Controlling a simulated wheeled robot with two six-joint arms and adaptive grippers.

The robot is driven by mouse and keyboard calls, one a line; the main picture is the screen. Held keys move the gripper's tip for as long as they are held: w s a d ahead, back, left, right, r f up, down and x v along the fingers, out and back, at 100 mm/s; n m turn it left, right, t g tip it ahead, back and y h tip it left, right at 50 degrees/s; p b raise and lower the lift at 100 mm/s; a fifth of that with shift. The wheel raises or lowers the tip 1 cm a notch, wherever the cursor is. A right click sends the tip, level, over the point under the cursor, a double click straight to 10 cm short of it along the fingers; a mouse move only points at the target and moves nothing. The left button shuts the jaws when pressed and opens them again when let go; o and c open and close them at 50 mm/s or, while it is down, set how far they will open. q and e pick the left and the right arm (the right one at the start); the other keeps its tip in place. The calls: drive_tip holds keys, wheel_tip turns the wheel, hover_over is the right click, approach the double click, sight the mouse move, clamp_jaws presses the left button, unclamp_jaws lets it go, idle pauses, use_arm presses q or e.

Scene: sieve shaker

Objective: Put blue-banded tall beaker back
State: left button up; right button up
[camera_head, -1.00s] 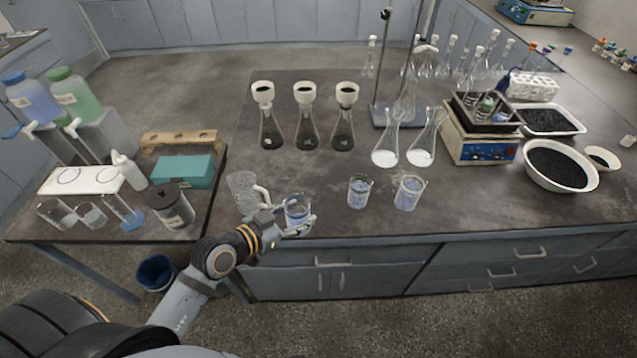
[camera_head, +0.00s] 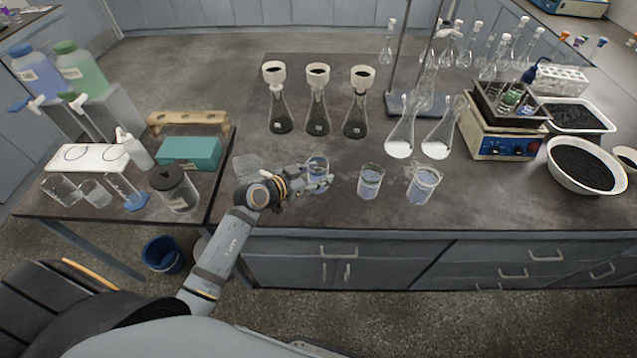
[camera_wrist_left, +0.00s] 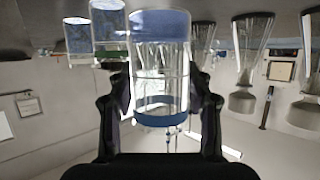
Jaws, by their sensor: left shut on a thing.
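The blue-banded tall beaker (camera_head: 317,168) is upright over the front left of the large bench. My left gripper (camera_head: 317,184) is shut on it from the side. In the left wrist view, which is upside down, the beaker (camera_wrist_left: 160,60) sits between the two fingers (camera_wrist_left: 158,106), with a blue band near its rim and blue liquid inside. I cannot tell whether its base touches the bench. A green-banded beaker (camera_head: 370,182) and another beaker (camera_head: 423,186), both with bluish liquid, stand to its right. My right gripper is not in view.
Several flasks, three with funnels (camera_head: 317,100), stand behind the beakers. A sieve shaker (camera_head: 503,138) and a white bowl of black grains (camera_head: 583,166) are at the right. A clear glass item (camera_head: 246,166) is partly hidden by my left gripper. A side table (camera_head: 120,205) stands left.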

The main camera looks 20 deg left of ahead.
use_arm(q)
drive_tip(key=shift+w+f, duration=0.6)
drive_tip(key=shift+f, duration=0.15)
drive_tip(key=shift+w+a+f, duration=0.1)
drive_tip(key=shift+w+f, duration=0.25)
drive_tip(key=shift+f, duration=0.05)
drive_tip(key=f, duration=0.1)
drive_tip(key=f+b, duration=0.1)
drive_tip(key=f, duration=0.1)
drive_tip(key=shift+w+f+b, duration=0.2)
drive_tip(key=shift+f+b, duration=0.05)
drive_tip(key=shift+b, duration=0.05)
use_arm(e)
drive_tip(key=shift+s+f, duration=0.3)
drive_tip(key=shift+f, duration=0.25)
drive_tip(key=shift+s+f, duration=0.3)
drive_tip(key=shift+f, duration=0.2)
use_arm(q)
drive_tip(key=shift+s, duration=0.1)
drive_tip(key=o, duration=1.3)
drive_tip(key=p+v, duration=0.2)
drive_tip(key=v, duration=1)
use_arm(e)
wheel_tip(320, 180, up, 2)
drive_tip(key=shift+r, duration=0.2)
